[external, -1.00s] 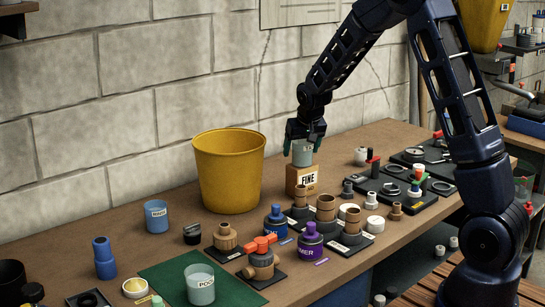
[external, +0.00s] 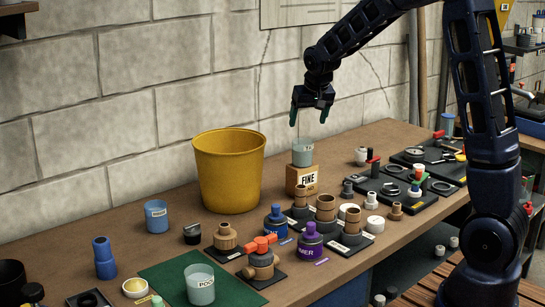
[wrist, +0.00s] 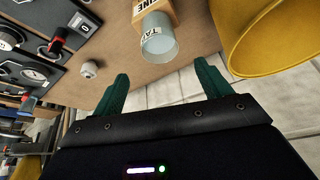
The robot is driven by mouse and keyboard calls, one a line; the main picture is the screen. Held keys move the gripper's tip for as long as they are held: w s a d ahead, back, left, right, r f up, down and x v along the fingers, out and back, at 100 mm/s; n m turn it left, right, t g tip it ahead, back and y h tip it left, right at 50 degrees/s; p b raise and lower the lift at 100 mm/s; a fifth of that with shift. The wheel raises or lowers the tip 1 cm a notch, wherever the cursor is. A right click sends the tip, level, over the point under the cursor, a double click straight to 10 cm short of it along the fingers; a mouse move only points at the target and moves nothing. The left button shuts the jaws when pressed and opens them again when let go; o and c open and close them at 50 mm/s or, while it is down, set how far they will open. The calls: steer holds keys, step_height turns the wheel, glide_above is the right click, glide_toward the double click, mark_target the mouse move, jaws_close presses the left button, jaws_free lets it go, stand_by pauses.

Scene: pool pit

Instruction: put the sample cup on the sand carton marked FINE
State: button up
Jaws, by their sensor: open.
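The sample cup (external: 302,153), a pale grey-blue cup with a label, stands upright on top of the sand carton marked FINE (external: 291,181), a brown box with a white label. In the wrist view the cup (wrist: 159,46) and carton (wrist: 163,8) show near the top, with the cup resting against the carton's top face. My gripper (external: 309,115) is open and empty above the cup, apart from it. Its green fingers (wrist: 162,92) have nothing between them in the wrist view.
A yellow bucket (external: 229,173) stands left of the carton. Wooden and dark fittings (external: 325,208) and bottles (external: 310,242) crowd the bench in front. Black panels with gauges (external: 412,160) lie to the right. A green mat (external: 230,290) holds another cup (external: 199,285).

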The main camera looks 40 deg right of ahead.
steer(key=s+a+r+n+y, duration=0.1)
steer(key=s+a+r, duration=0.1)
steer(key=s+r, duration=0.35)
steer(key=s+a+r, duration=0.1)
steer(key=s+r, duration=0.1)
steer(key=s, duration=0.7)
steer(key=s+a+r+n+y, duration=0.1)
steer(key=s+a+r, duration=0.15)
steer(key=s, duration=0.45)
steer(key=s+a+n, duration=0.2)
steer(key=s+a, duration=0.1)
steer(key=s, duration=1.7)
steer(key=shift+n, duration=0.3)
